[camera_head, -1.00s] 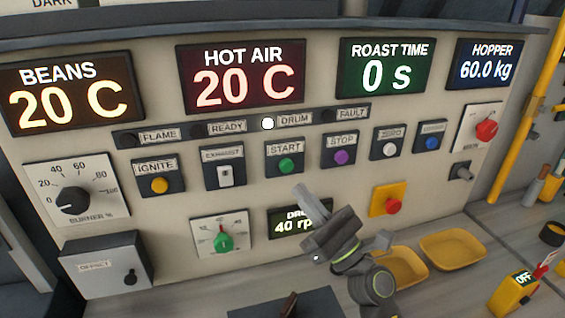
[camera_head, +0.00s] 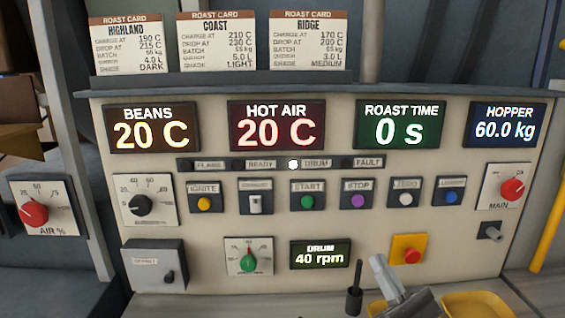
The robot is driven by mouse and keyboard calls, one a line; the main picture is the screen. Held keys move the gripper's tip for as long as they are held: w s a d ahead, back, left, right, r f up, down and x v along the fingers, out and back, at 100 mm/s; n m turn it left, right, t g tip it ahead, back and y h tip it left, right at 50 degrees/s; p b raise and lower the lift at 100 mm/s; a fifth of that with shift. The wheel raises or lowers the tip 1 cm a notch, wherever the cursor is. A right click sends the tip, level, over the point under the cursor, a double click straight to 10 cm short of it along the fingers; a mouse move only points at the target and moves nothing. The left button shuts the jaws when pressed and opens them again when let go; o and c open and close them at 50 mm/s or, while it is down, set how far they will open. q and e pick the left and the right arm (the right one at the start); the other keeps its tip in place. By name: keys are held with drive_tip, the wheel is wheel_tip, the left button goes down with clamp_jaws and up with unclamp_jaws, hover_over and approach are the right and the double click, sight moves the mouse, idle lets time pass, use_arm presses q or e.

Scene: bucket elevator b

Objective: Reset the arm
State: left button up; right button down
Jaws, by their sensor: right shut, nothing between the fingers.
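My right gripper (camera_head: 392,284) shows at the bottom of the head view, right of centre. Its grey fingers are together with nothing between them, and the rest of the arm is cut off by the lower edge. It is in front of the control panel (camera_head: 330,225), below the red button on a yellow plate (camera_head: 408,249) and apart from it in the picture. My left gripper is not in view.
Three roast cards (camera_head: 217,42) stand above. A yellow tray (camera_head: 482,304) is at the lower right. A dark upright handle (camera_head: 354,297) stands beside my gripper.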

drive_tip(key=s+d+f+m+h, duration=0.1)
drive_tip(key=d+f+m+h, duration=0.3)
drive_tip(key=m+h, duration=0.5)
drive_tip(key=d+f+m+h, duration=0.2)
drive_tip(key=d+m+h, duration=0.4)
drive_tip(key=m, duration=0.4)
drive_tip(key=s+d+f+m+g+h, duration=0.2)
drive_tip(key=s+d+f+m+g, duration=0.15)
drive_tip(key=f+m, duration=0.3)
drive_tip(key=s+d+f+m+g+h, duration=0.2)
drive_tip(key=s+d+f+m+g, duration=0.15)
drive_tip(key=f+m, duration=0.3)
drive_tip(key=s+a+f+m+g+y, duration=0.2)
drive_tip(key=s+f+m+g+y, duration=0.15)
drive_tip(key=s+f+g, duration=0.45)
drive_tip(key=s+a+f+m+g+y, duration=0.2)
drive_tip(key=s+f+m+g, duration=0.25)
drive_tip(key=s, duration=0.55)
wheel_tip(320, 180, down, 25)
drive_tip(key=d+m, duration=0.1)
drive_tip(key=s+a+f+g, duration=0.1)
drive_tip(key=s+f, duration=1.4)
drive_tip(key=f, duration=0.1)
drive_tip(key=shift+g, duration=0.35)
drive_tip(key=shift+s+a+f+y, duration=0.1)
drive_tip(key=shift+s+y, duration=0.05)
drive_tip(key=shift+y, duration=0.1)
